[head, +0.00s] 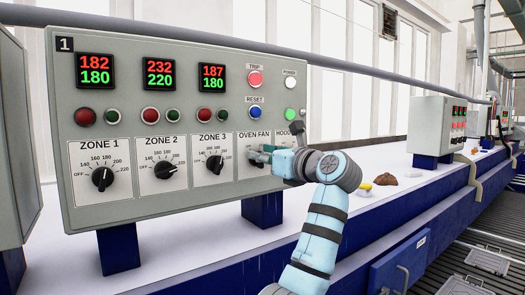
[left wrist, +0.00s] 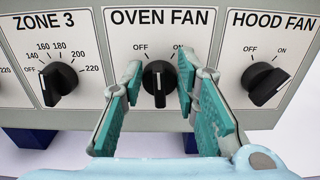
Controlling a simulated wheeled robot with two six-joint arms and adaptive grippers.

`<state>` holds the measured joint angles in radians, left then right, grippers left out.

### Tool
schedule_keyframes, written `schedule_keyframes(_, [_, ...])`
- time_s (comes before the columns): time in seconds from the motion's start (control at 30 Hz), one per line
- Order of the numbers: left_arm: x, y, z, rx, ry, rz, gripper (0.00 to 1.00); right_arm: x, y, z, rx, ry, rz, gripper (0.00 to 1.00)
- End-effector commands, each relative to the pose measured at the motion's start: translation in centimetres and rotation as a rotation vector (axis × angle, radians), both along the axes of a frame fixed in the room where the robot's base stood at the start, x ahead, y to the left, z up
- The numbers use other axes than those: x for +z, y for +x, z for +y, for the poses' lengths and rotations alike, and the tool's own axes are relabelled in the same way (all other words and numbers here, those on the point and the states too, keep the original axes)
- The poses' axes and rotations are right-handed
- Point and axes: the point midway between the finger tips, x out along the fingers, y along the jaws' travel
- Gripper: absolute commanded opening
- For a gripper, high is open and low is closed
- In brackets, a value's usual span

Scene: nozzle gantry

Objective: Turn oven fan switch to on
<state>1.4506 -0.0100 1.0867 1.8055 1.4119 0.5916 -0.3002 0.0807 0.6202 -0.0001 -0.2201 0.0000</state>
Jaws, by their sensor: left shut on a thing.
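The oven fan switch (left wrist: 158,88) is a black knob on a white plate marked OFF and ON. In the left wrist view its white pointer line stands about upright, between the two marks. My left gripper (left wrist: 160,76) has its teal fingers on either side of the knob, shut on it. In the head view the left gripper (head: 262,156) is at the OVEN FAN plate on the lower right of the grey control panel (head: 140,212), and hides most of the knob. My right gripper is not in view.
The hood fan knob (left wrist: 264,82) is close on the right, its pointer toward ON. The Zone 3 knob (left wrist: 60,82) is on the left. Above are the blue reset button (head: 255,112) and red trip button (head: 255,78). A second panel (head: 432,128) stands farther right.

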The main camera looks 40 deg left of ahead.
Motion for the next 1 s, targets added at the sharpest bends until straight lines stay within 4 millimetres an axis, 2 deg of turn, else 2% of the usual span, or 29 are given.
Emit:
schedule_keyframes(0.5, [0.13, 0.50, -0.14, 0.000, 0.126, 0.397, 0.00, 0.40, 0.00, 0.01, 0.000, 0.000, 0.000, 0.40])
schedule_keyframes(1.0, [0.04, 0.67, -0.18, 0.000, 0.163, 0.519, 0.00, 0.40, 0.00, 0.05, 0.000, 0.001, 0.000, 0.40])
